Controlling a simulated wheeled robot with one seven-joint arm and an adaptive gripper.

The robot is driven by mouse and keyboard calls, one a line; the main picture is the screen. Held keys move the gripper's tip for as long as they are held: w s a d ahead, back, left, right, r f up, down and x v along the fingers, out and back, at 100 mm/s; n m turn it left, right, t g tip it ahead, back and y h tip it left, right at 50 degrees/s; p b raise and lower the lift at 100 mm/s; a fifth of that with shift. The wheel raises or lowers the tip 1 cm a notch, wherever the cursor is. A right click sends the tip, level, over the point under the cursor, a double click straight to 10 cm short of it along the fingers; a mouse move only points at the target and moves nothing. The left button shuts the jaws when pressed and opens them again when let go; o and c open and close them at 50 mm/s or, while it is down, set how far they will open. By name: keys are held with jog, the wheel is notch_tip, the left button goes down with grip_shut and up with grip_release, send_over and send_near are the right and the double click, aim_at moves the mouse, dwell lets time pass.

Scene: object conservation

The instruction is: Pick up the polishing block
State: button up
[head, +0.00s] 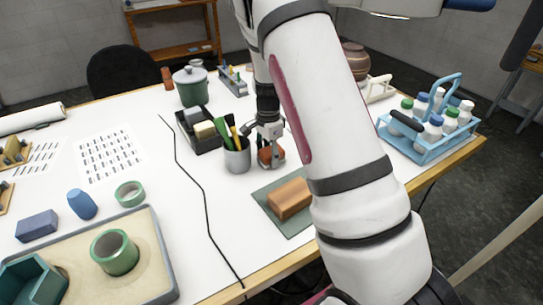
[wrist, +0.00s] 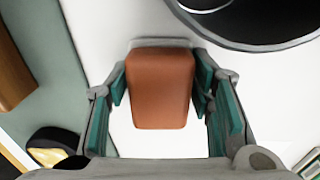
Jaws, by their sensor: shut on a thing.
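A reddish-brown block (wrist: 160,88), which looks like the polishing block, sits between the two teal-padded fingers of my gripper (wrist: 161,95) in the wrist view. The fingers are shut on its sides. In the head view my gripper (head: 268,150) points down beside the grey cup, and the block (head: 271,157) shows partly below it. I cannot tell whether the block touches the table. A second, orange-brown block (head: 290,198) lies on a green mat (head: 272,222), nearer the table's front edge; part of it shows at the left in the wrist view (wrist: 12,80).
The grey cup (head: 237,160) with tools stands close on the left of my gripper. A black tray (head: 205,145) of blocks is behind it. A blue bottle carrier (head: 430,150) stands at the right. A sand tray (head: 165,255) fills the front left. A black cord (head: 203,190) crosses the table.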

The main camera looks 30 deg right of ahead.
aim_at(269, 151)
notch_tip(269, 151, up, 10)
jog(key=shift+b, duration=0.7)
